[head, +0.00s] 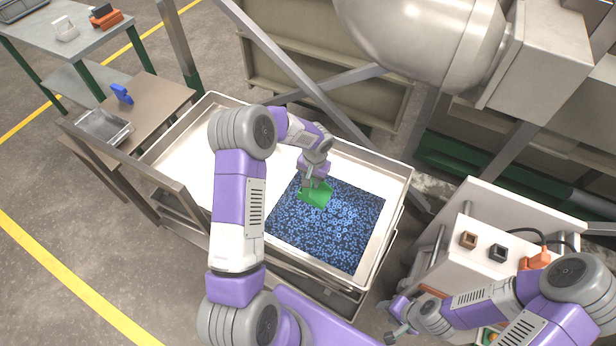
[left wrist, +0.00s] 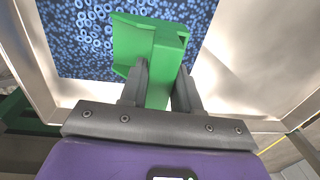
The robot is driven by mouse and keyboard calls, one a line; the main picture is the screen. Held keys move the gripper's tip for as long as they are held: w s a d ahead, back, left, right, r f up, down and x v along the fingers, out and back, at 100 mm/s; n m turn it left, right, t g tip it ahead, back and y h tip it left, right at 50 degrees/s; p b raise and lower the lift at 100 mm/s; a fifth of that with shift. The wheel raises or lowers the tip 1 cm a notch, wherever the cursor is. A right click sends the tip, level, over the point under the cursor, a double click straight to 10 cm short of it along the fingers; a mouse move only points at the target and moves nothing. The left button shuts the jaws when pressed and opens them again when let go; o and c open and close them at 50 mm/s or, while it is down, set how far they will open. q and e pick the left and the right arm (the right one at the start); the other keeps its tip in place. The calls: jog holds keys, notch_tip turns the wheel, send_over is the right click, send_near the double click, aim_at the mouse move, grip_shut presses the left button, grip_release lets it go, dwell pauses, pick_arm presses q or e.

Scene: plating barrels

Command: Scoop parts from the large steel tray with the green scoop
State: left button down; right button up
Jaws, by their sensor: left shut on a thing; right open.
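The large steel tray (head: 180,147) stands in the middle of the head view, its near left side partly hidden by my left arm. A bed of small blue ring-like parts (head: 335,232) covers its right portion; they also show in the left wrist view (left wrist: 85,45). My left gripper (head: 313,181) is shut on the green scoop (head: 316,196), which is over the blue parts. The left wrist view shows the scoop (left wrist: 145,45) between the two fingers (left wrist: 158,88). I cannot tell whether the scoop touches the parts or holds any. My right gripper (head: 392,322) is open, outside the tray at lower right.
A large metal barrel (head: 420,35) hangs above the tray's far side. A white control cabinet (head: 455,235) stands at right. The tray's left portion is bare.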

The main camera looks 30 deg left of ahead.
pick_arm(q)
jog(key=shift+w+a+f, duration=0.25)
jog(key=shift+a+f, duration=0.65)
jog(key=shift+f, duration=0.3)
jog(key=shift+y, duration=0.6)
jog(key=shift+d+f+b, duration=0.15)
jog(key=shift+f+b, duration=0.95)
jog(key=shift+f, duration=0.15)
jog(key=shift+d+f+b, duration=0.2)
jog(key=shift+f+b, duration=0.9)
jog(key=shift+f, duration=0.1)
jog(key=shift+d+f+b, duration=0.15)
jog(key=shift+f+b, duration=0.95)
jog(key=shift+f, duration=0.15)
jog(key=shift+w+d+f+b, duration=0.15)
jog(key=shift+d+f+b, duration=0.35)
jog(key=shift+d, duration=4.8)
notch_tip(320, 180, up, 10)
jog(key=f+h+p, duration=0.1)
jog(key=h+p, duration=0.3)
jog(key=p, duration=0.6)
send_over(316, 194)
jog(key=d, duration=0.4)
jog(key=shift+w+a+r, duration=0.1)
jog(key=shift+w+r, duration=0.1)
jog(key=shift+r, duration=0.05)
